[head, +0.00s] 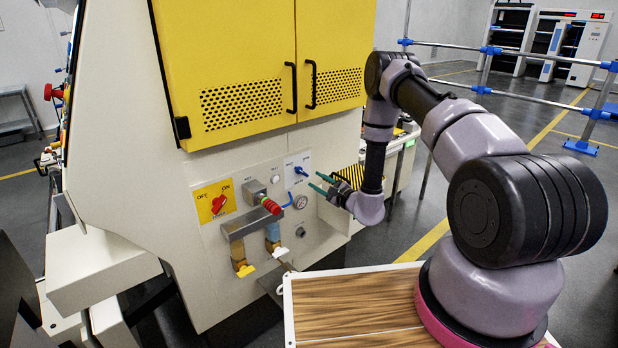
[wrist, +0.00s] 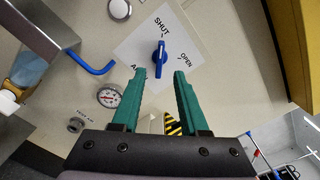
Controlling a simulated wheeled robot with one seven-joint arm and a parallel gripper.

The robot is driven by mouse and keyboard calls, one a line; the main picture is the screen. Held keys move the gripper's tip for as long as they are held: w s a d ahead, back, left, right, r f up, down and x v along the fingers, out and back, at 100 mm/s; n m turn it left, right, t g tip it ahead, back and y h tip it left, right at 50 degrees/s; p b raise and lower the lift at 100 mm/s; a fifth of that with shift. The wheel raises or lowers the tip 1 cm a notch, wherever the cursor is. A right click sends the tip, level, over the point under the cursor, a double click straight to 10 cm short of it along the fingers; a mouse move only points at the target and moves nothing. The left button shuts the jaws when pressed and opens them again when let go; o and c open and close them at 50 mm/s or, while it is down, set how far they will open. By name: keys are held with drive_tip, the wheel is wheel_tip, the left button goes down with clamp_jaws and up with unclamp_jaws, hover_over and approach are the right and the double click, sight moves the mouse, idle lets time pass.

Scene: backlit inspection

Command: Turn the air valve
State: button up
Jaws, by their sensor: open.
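The air valve's blue handle (head: 301,171) sits on a white plate (head: 291,178) on the machine's lower front panel. In the wrist view the blue handle (wrist: 161,57) is upright in the picture, in line with the SHUT label; OPEN is printed to its right. The AIR label is partly hidden by a finger. My gripper (head: 315,181) is open, with its green fingers pointing at the panel. In the wrist view the fingertips of my gripper (wrist: 160,71) lie either side of the handle's lower end, with nothing held. I cannot tell the remaining depth gap.
A pressure gauge (head: 300,202), a blue hooked pipe (wrist: 95,68) and a metal block (head: 250,221) with a red-striped knob are close to the valve. A red switch (head: 219,204) on a yellow plate is farther left. Yellow cabinet doors (head: 258,60) are above.

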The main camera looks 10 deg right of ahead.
drive_tip(key=v, duration=0.2)
drive_tip(key=shift+s+d, duration=0.15)
drive_tip(key=shift+s, duration=0.05)
drive_tip(key=s+a+r+n+g+y, duration=0.2)
drive_tip(key=a+r+n+g, duration=0.1)
drive_tip(key=r, duration=0.6)
drive_tip(key=s+a+r+n+g+y, duration=0.3)
drive_tip(key=r+g, duration=0.1)
drive_tip(key=r, duration=0.4)
drive_tip(key=s+a+r+n+g+y, duration=0.2)
drive_tip(key=a+r+n+g, duration=0.1)
drive_tip(key=r, duration=0.6)
drive_tip(key=s+d+r+n+g+h, duration=0.2)
drive_tip(key=s+d+r+n+h, duration=0.15)
drive_tip(key=s+r, duration=0.4)
drive_tip(key=s+d+r+n+g+h, duration=0.25)
drive_tip(key=s+r+h, duration=0.2)
drive_tip(key=s, duration=0.65)
drive_tip(key=s+d+r+t+h, duration=0.3)
drive_tip(key=s+d, duration=0.1)
drive_tip(key=d, duration=0.2)
drive_tip(key=s+d+r+t+h, duration=0.3)
drive_tip(key=s+d+h, duration=0.1)
drive_tip(key=d, duration=0.3)
drive_tip(key=shift+s+r+n+t, duration=0.35)
drive_tip(key=shift+s+r+n, duration=0.05)
drive_tip(key=shift+s, duration=0.1)
